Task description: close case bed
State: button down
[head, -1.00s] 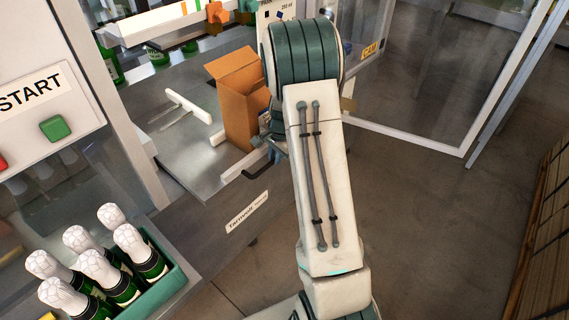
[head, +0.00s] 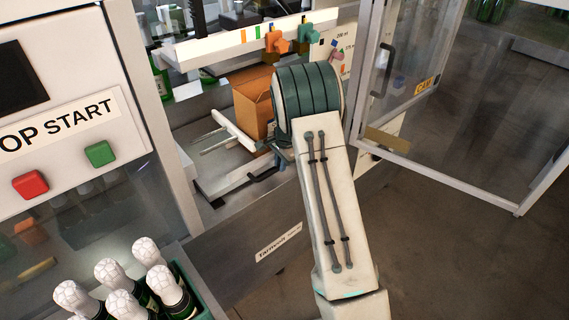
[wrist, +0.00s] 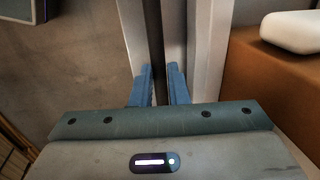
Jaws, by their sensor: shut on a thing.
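The case bed (head: 218,178) is a grey metal slide low in the machine. An open brown cardboard case (head: 254,103) stands on it, partly behind my arm. A black handle (head: 265,176) shows at the bed's front edge, running toward my arm. In the wrist view my gripper (wrist: 160,84) has its two blue fingers close on either side of a dark bar (wrist: 154,40), which looks like this handle. The case's brown side fills the right of that view. In the head view my arm hides the fingers.
A framed clear door (head: 440,85) stands open at the right. Orange and green clamps (head: 280,42) sit above the case. Red and green buttons (head: 101,154) are on the left panel. A green crate (head: 190,285) of foil-topped bottles stands at the lower left.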

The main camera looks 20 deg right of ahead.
jog(key=shift+w+r, duration=0.15)
jog(key=shift+w, duration=0.1)
jog(key=c, duration=1.4)
grip_release()
jog(key=shift+w+a, duration=0.1)
jog(key=shift+a, duration=0.05)
notch_tip(320, 180, up, 13)
jog(key=s+d+b, duration=0.1)
jog(key=s, duration=0.1)
jog(key=shift+s+r, duration=0.2)
jog(key=shift+s, duration=0.1)
